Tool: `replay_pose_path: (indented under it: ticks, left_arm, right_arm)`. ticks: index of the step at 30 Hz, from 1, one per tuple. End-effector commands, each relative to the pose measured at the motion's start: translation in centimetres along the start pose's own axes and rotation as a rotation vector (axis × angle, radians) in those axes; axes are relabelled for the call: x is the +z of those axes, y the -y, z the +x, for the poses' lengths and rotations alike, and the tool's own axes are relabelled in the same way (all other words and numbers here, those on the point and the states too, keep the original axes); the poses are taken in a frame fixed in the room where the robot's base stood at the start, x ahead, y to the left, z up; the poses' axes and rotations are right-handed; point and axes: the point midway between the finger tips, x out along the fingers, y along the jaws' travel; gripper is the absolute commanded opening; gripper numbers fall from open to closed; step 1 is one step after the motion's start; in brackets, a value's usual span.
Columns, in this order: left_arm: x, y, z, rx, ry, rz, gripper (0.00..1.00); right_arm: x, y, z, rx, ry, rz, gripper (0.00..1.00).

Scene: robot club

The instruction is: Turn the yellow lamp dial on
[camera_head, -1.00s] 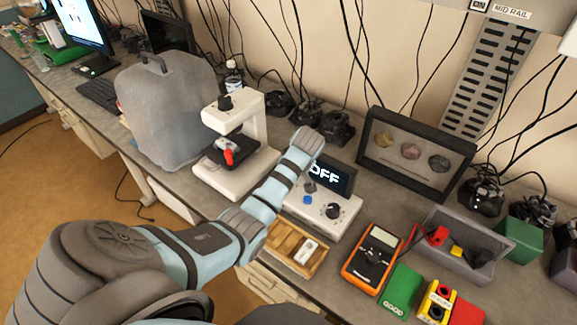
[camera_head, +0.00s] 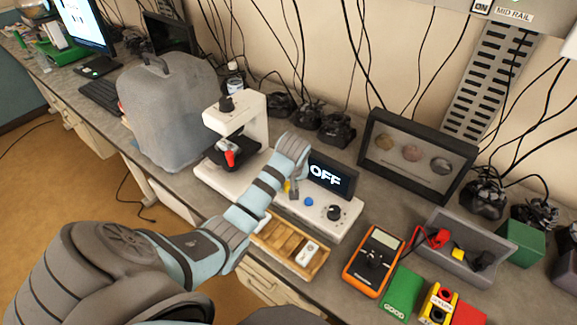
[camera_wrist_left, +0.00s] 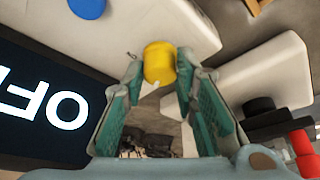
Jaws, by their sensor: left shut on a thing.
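The yellow lamp dial (camera_wrist_left: 160,62) sits on the white control box (camera_head: 346,222), which also carries a blue button (camera_head: 309,201) and a black knob (camera_head: 334,213). The box's dark display (camera_head: 327,177) reads OFF. My left gripper (camera_wrist_left: 158,72) is shut on the yellow dial, with a finger on each side of it in the left wrist view. In the head view only a small yellow patch (camera_head: 287,186) of the dial shows, partly hidden by my left gripper (camera_head: 290,190). My right gripper is not in view.
A white microscope (camera_head: 236,125) stands left of the box. A wooden tray (camera_head: 268,246) lies in front of it. A multimeter (camera_head: 373,262), a grey bin (camera_head: 455,267) and a framed display (camera_head: 415,150) are to the right.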

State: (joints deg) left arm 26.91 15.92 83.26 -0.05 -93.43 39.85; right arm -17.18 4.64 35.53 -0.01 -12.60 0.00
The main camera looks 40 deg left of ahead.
Motion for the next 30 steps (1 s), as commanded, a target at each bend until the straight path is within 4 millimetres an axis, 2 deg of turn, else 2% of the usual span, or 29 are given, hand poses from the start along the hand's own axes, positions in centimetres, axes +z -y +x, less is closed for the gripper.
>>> replay_pose_path:
  ticks: [30]
  left_arm:
    - [-0.21, 0.56, 0.13, 0.358, 0.002, 0.865, 0.00]
  right_arm:
    - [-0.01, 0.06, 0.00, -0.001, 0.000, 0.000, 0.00]
